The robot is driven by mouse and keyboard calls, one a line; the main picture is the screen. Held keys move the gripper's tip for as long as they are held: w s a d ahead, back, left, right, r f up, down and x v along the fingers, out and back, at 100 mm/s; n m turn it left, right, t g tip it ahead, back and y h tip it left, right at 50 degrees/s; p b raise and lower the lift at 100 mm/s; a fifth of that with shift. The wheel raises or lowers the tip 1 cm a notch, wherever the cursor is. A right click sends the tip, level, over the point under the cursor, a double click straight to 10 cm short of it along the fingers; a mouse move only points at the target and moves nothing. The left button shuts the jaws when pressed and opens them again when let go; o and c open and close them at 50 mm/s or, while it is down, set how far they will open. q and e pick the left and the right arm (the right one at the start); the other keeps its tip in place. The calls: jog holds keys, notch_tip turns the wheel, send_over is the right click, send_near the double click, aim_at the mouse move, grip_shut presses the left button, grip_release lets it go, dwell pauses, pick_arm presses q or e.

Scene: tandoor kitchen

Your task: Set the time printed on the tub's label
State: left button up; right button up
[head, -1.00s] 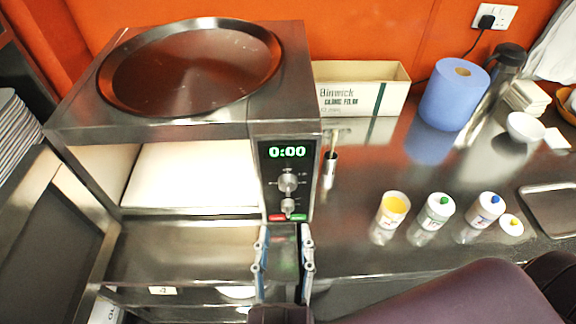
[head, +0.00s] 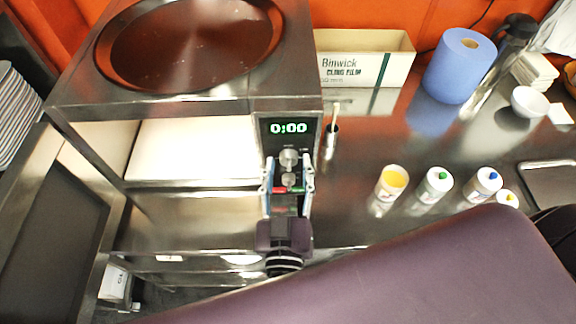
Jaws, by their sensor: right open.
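The microwave-like oven (head: 185,110) stands at the left with its cavity open at the front. Its control panel has a green display (head: 288,128) reading 0:00. Below are an upper knob (head: 289,157) and a lower knob (head: 289,179), then a red button (head: 279,190) and a green button (head: 298,189). My right gripper (head: 288,168) is open, its fingers on either side of the lower knob in the picture; contact cannot be told. Small tubs stand at the right: one with a yellow top (head: 392,182), one with a green knob (head: 435,184), one with a blue knob (head: 484,184). Their labels are unreadable. My left gripper is not in view.
A round pan (head: 190,45) sits on the oven. A cling film box (head: 365,60), blue paper roll (head: 458,68), flask (head: 512,38) and white bowl (head: 529,102) stand at the back. A fourth, smaller tub (head: 507,198) is partly hidden by my arm.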

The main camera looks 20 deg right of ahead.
jog(key=shift+c, duration=1.4)
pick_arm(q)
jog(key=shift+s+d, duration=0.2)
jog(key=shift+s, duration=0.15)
pick_arm(e)
jog(key=c, duration=0.9)
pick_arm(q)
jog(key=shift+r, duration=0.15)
